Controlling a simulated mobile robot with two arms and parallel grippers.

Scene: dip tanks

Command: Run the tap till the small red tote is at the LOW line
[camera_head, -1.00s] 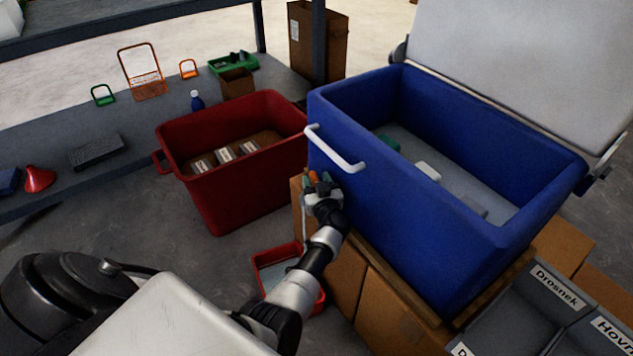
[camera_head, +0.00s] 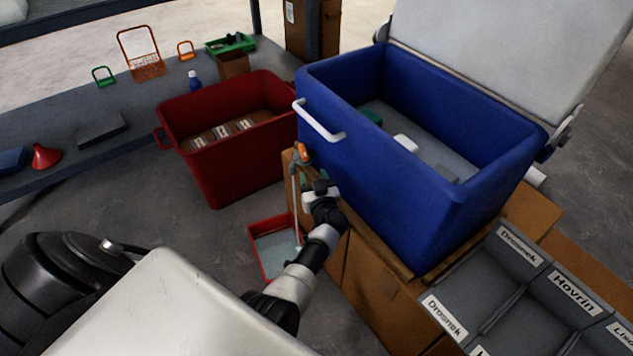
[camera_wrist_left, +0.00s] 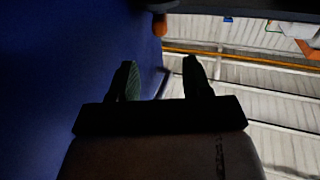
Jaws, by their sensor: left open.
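The small red tote (camera_head: 254,247) stands on the floor below the blue tank (camera_head: 388,205). Pale grey-blue liquid shows inside it, and my arm hides part of its right side. No LOW line can be made out. The tap (camera_head: 302,153), with an orange handle, is at the tank's lower left side. A thin pale stream runs from it down into the tote. My left gripper (camera_head: 319,187) is open and empty, just below and right of the tap, apart from it. Its open fingers show in the left wrist view (camera_wrist_left: 161,80) beside the blue wall. My right gripper is not in view.
A larger red tote (camera_head: 235,165) with several labelled packs stands behind the small one. Grey labelled bins (camera_head: 480,285) stand at right. A grey bench (camera_head: 75,155) runs along the left. The floor left of the small tote is clear.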

